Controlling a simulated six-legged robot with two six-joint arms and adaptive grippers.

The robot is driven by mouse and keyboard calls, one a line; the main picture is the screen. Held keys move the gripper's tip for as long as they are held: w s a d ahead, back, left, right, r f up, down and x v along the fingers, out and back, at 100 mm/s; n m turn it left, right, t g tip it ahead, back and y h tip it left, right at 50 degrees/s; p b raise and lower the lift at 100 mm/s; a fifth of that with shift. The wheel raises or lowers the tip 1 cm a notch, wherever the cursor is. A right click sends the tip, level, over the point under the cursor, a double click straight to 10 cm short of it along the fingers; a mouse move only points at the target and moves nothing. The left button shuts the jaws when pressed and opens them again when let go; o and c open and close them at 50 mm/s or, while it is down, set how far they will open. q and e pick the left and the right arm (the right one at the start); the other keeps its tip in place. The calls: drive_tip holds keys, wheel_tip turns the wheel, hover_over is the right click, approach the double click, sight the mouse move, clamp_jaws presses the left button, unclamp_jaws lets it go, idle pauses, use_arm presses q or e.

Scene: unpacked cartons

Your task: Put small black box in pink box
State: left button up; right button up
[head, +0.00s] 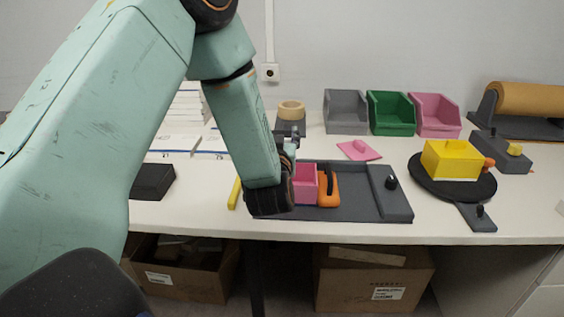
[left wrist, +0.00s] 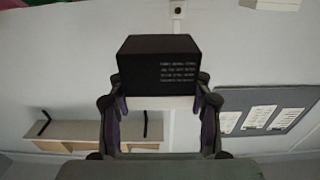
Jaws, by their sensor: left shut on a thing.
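My left gripper (head: 287,143) is over the table, partly hidden behind its own wrist. In the left wrist view it is shut on a small black box (left wrist: 160,65) with white print, held between both fingers. I cannot make out the held box clearly in the head view. An open pink box (head: 306,180) stands on the grey tray, just right of my wrist and partly covered by it. My right gripper is not in view.
An orange-handled thing (head: 328,188) stands beside the pink box on the grey tray (head: 360,207). Grey, green and pink bins (head: 436,121) line the back. A black block (head: 152,181) lies left. A yellow box (head: 451,160) sits on a black disc at the right.

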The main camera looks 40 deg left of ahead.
use_arm(q)
wheel_tip(320, 180, down, 4)
drive_tip(key=shift+f+b, duration=0.2)
drive_tip(key=shift+b, duration=0.5)
drive_tip(key=shift+s+f, duration=0.1)
drive_tip(key=shift+f, duration=0.05)
drive_tip(key=shift+f, duration=0.15)
drive_tip(key=shift+f+b, duration=0.3)
drive_tip(key=shift+f, duration=0.05)
drive_tip(key=o, duration=0.8)
drive_tip(key=shift+r, duration=0.1)
drive_tip(key=shift+o, duration=0.7)
